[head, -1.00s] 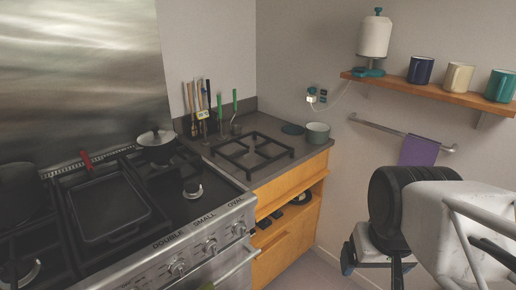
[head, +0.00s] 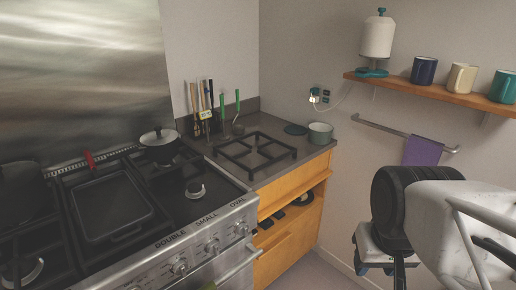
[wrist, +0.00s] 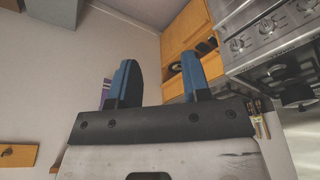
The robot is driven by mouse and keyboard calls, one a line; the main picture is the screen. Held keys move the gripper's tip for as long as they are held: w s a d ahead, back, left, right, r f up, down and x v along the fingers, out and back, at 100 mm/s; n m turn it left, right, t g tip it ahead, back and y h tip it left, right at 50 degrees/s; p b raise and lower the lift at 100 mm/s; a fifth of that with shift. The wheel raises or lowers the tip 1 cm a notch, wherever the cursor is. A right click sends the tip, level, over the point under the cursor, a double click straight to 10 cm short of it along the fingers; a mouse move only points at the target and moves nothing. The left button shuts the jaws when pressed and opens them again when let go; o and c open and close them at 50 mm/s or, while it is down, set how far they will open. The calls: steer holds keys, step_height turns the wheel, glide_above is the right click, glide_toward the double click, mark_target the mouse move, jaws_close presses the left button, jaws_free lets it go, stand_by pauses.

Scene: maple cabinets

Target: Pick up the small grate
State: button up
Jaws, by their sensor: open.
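The small grate (head: 274,166) is a black, square, open frame with bars pointing inward. It lies flat on the dark grey counter (head: 300,165), right of the stove, in the head view. My gripper (head: 360,250) is at the lower right of the head view, in front of the wall and well apart from the grate. In the wrist view my gripper (wrist: 158,82) shows two blue fingers spread apart with nothing between them. The grate does not show in the wrist view.
The stove (head: 215,208) carries a black pan (head: 110,212) and a lidded pot (head: 160,145). A towel rail (head: 390,130) and mug shelf (head: 440,87) are on the right wall.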

steer(key=w+a+r+n, duration=0.1)
steer(key=w+r, duration=0.2)
steer(key=w, duration=0.5)
steer(key=w+a+r+n, duration=0.1)
steer(key=w+r, duration=0.2)
steer(key=w, duration=0.6)
steer(key=n+g, duration=0.3)
steer(key=n, duration=0.4)
glide_above(266, 154)
steer(key=f, duration=1.6)
steer(key=shift+s+d, duration=0.15)
steer(key=shift+s, duration=0.25)
steer(key=shift+w+f, duration=0.25)
steer(key=shift+f, duration=1.35)
